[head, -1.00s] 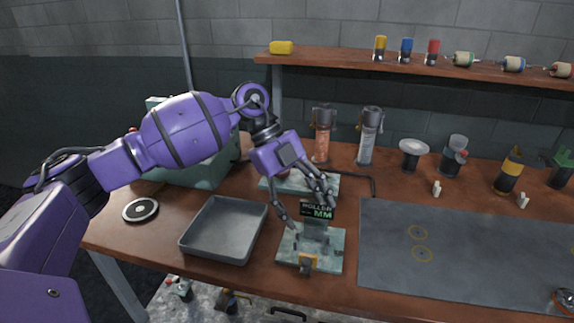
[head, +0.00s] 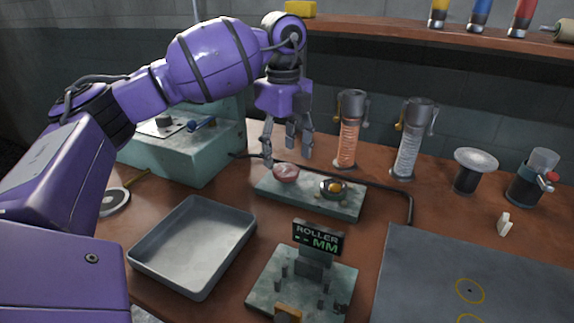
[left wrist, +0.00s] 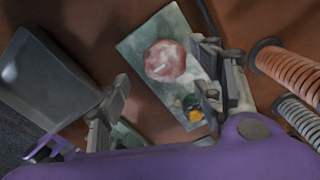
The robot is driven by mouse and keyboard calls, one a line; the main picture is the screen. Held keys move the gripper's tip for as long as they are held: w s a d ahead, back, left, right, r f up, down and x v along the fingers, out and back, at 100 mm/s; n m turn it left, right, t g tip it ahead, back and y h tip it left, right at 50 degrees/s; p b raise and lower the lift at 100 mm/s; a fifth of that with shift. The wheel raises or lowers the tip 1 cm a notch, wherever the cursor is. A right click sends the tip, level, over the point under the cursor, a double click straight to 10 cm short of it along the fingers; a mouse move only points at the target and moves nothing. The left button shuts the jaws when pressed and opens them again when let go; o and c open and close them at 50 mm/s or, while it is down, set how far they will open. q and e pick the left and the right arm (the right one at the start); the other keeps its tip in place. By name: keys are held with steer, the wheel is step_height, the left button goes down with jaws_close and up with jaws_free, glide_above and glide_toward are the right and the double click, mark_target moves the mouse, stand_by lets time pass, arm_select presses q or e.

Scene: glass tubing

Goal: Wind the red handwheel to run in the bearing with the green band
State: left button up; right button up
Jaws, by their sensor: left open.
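A pale red round wheel (head: 286,172) lies on a green-grey plate (head: 346,209) mid-bench; it also shows in the left wrist view (left wrist: 165,61). Beside it on the plate sits a dark green ring with an orange-yellow centre (head: 334,187), partly behind a finger in the left wrist view (left wrist: 193,112). I cannot tell whether this is the green-banded bearing. My left gripper (head: 288,156) points down, open and empty, just above the red wheel, its fingers on either side of it. I cannot see clear contact. My right gripper is not in view.
A grey tray (head: 143,262) lies left front, a roller gauge block (head: 262,290) in front. A teal machine (head: 190,160) stands left. A bent dark rod (head: 409,205) runs behind the plate. Two coil-filled tubes (head: 348,135) stand behind. A grey mat (head: 450,265) lies right.

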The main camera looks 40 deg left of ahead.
mark_target(285, 169)
arm_select(q)
steer(key=shift+w+f, duration=0.15)
steer(key=shift+f, duration=1.85)
steer(key=c, duration=1.1)
